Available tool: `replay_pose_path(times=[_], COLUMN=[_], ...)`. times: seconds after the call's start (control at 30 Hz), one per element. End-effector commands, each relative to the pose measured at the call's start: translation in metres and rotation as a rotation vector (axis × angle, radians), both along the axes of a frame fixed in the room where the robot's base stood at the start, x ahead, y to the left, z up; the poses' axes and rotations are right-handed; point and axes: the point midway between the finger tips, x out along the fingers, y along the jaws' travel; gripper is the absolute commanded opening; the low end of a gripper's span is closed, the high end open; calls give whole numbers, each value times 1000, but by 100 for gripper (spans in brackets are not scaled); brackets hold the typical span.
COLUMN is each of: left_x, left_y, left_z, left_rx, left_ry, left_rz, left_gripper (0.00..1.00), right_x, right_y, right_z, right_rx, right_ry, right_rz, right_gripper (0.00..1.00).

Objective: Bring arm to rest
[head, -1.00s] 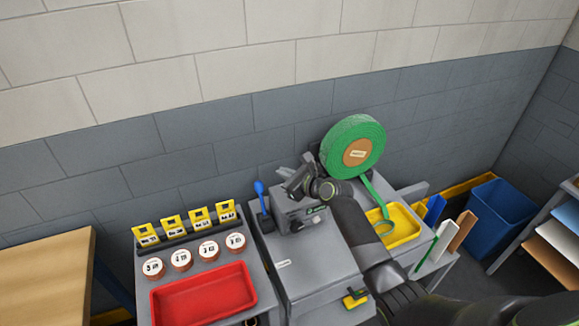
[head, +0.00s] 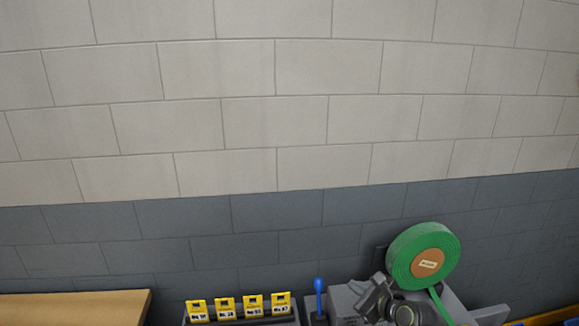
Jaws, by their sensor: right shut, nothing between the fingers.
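My right gripper (head: 374,298) shows at the bottom right of the head view, in front of the grey machine (head: 344,300) and to the left of the green reel. It is shut and empty. Only the end of my right arm shows; the rest is below the frame. My left gripper is not in view.
A green reel (head: 404,246) with a brown hub stands behind and right of the gripper, its green strip running down. A blue-handled tool (head: 318,293) stands left of it. Several yellow tags (head: 252,306) stand further left. A wooden tabletop (head: 75,307) is at lower left.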

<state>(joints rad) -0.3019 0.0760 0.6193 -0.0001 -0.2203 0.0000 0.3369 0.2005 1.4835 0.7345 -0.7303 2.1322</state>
Motion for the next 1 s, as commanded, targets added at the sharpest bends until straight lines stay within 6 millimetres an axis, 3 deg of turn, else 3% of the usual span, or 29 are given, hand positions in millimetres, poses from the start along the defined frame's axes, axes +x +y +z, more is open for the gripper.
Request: replay_pose_path(times=[0.2, 0.5, 0.7, 1.0], left_x=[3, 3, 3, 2], left_y=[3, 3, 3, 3], left_z=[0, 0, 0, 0], left_rx=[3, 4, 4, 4], left_ry=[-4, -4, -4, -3], left_rz=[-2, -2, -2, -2], left_gripper=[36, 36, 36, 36], right_x=[-87, -215, -301, -386], right_y=[-11, -38, -60, -84], right_z=[-49, -85, -88, -74], right_rx=[-512, -1163, -1500, -1740], right_ry=[-32, -39, -13, 23], right_rz=[242, 681, 1032, 1438], right_gripper=[0, 0, 0, 0])
